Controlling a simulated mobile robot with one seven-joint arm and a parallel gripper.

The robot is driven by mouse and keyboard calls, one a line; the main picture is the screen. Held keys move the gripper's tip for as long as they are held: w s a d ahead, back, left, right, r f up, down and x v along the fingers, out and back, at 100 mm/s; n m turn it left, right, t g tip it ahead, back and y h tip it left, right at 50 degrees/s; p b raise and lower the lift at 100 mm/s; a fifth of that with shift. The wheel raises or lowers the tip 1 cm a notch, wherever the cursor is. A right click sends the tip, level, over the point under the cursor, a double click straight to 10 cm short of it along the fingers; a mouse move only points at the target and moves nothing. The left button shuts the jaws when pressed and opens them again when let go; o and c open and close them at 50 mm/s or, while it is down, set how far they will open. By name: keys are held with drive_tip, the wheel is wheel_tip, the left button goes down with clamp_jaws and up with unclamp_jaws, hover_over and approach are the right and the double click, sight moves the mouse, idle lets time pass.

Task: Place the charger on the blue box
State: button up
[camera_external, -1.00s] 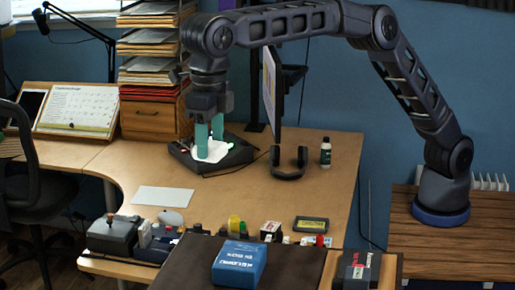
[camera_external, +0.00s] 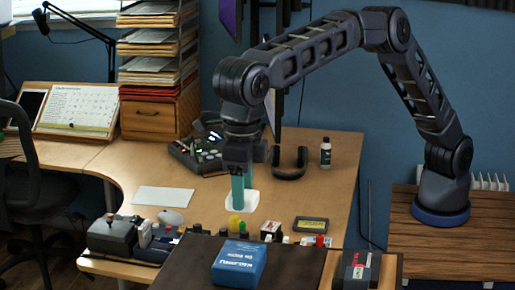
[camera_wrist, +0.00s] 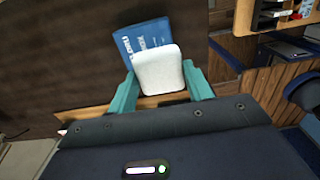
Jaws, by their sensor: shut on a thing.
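The charger (camera_external: 242,202) is a small white rounded block. My gripper (camera_external: 240,190), with teal fingers, is shut on it and holds it above the desk, behind the row of small items. The blue box (camera_external: 239,263) has white lettering and lies on the dark surface at the front, nearer the camera than my gripper. In the wrist view the charger (camera_wrist: 160,68) sits between the two teal fingertips (camera_wrist: 160,84). It covers part of the blue box (camera_wrist: 143,36) in that view.
A row of small items with a yellow one (camera_external: 235,222) lies between gripper and box. A dark phone-like device (camera_external: 196,146) stands farther back. A headset (camera_external: 290,164), a bottle (camera_external: 325,153) and a white sheet (camera_external: 163,199) are on the desk. A dark box (camera_external: 357,271) stands front right.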

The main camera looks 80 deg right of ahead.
wheel_tip(320, 180, down, 9)
drive_tip(key=shift+r, duration=0.1)
idle(0.4)
drive_tip(key=o, duration=1)
drive_tip(key=shift+f, duration=0.2)
drive_tip(key=shift+r, duration=0.1)
wheel_tip(320, 180, up, 12)
drive_tip(key=shift+r, duration=0.1)
